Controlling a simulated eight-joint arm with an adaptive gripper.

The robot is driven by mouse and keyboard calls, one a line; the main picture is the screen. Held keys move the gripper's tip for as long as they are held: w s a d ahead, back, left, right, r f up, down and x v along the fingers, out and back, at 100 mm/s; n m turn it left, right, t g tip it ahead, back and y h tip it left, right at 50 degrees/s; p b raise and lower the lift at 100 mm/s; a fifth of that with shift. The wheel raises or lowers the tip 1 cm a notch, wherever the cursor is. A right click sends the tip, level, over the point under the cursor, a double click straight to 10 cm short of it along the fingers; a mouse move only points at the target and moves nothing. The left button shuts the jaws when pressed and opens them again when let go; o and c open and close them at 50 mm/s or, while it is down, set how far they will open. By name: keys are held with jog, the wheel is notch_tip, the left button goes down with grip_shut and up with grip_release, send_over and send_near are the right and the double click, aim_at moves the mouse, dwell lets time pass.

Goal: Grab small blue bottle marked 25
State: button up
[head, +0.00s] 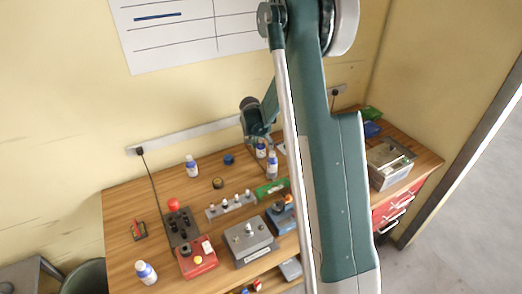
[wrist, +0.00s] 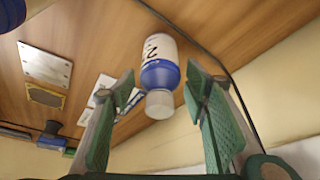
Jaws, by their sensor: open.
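In the wrist view a small bottle (wrist: 158,52) with a white cap, blue shoulder and white label lies between and beyond my open fingers. A "2" shows on its label; the rest of the number is unclear. My gripper (wrist: 161,88) is open, one finger on each side of the cap, with visible gaps and no clear contact. In the head view my gripper (head: 262,137) is above the back of the bench, close to two small blue-and-white bottles, a rear one (head: 261,151) and a front one (head: 272,166). Their numbers are too small to read there.
Other similar bottles stand at the back left (head: 192,167) and front left (head: 146,273) of the wooden bench (head: 122,209). A red control box (head: 197,258), a grey box (head: 249,244) and a metal strip with knobs (head: 231,206) stand in front. My arm hides part of the bench.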

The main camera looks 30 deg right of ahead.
jog(key=shift+w+d+f, duration=0.1)
jog(key=shift+f, duration=0.25)
dwell(0.3)
jog(key=c, duration=1.1)
